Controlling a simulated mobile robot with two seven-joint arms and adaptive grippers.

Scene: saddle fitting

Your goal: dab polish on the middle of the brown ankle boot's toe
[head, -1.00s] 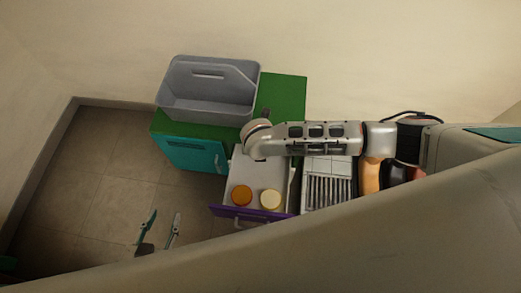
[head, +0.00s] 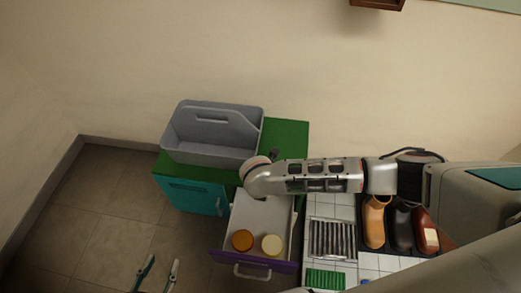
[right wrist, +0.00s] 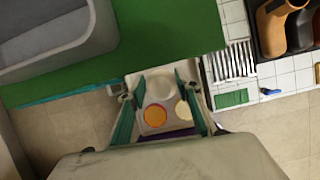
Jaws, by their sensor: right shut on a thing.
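A row of footwear stands on a dark mat at the right in the head view: a tan one (head: 375,232), a dark one (head: 403,228) and a reddish-brown one (head: 424,218). I cannot tell for sure which is the brown ankle boot. An orange tin (head: 242,240) and a cream tin (head: 272,244) sit in the open drawer (head: 265,215). My right gripper (right wrist: 161,84) is over the drawer, shut on a pale round thing (right wrist: 161,90); my wrist hides it in the head view. My left gripper (head: 158,274) is open and empty, low at the left above the floor.
A grey caddy (head: 212,135) stands on the green cabinet top (head: 290,135). Right of the drawer is a white tiled top with a slatted metal rack (head: 333,240) and a green pad (head: 325,278). A small blue thing (right wrist: 270,92) lies near it. The floor at the left is clear.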

